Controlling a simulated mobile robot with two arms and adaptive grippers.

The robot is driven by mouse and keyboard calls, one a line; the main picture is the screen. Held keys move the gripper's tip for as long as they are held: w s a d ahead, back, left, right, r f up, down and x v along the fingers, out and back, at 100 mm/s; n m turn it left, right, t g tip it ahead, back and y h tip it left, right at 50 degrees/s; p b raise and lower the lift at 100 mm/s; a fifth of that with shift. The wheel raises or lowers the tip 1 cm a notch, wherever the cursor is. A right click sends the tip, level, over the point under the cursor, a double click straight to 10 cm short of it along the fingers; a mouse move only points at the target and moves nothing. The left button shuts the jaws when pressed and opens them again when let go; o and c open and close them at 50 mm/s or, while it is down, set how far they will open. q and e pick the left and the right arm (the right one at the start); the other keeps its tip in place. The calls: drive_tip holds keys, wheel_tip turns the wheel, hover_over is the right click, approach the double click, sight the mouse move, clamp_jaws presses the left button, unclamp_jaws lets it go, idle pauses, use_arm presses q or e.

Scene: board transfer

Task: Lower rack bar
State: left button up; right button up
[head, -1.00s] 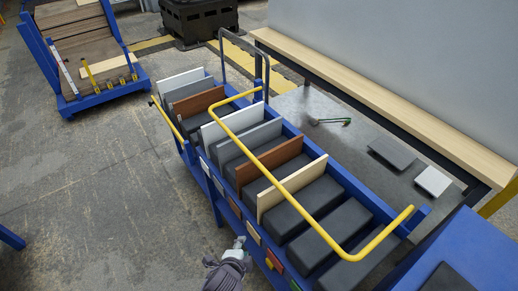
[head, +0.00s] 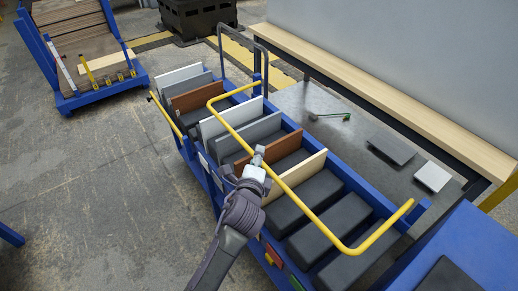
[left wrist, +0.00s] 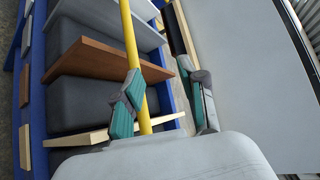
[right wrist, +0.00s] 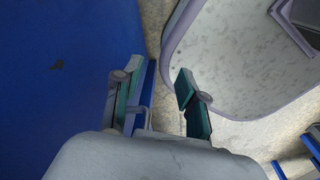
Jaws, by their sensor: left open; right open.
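The yellow rack bar (head: 303,203) is a bent U-shaped tube raised above the blue rack (head: 341,172). My left gripper (head: 259,156) is at the middle of the bar's long side in the head view. In the left wrist view, the bar (left wrist: 130,40) runs beside the left-hand finger and partly behind it; I cannot tell whether they touch. The left gripper (left wrist: 162,80) is open and not closed on the bar. My right gripper (right wrist: 153,88) is open and empty in the right wrist view, close to a blue surface (right wrist: 60,70). It is not visible in the head view.
The rack holds upright white, grey, brown (head: 282,150) and pale boards between dark padded blocks (head: 313,237). A bench (head: 400,115) runs along the wall at right. A blue cart with planks (head: 80,50) stands back left.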

use_arm(q)
drive_tip(key=shift+x, duration=2.3)
drive_tip(key=shift+f, duration=0.1)
clamp_jaws()
drive_tip(key=c, duration=0.7)
unclamp_jaws()
drive_tip(key=o, duration=0.7)
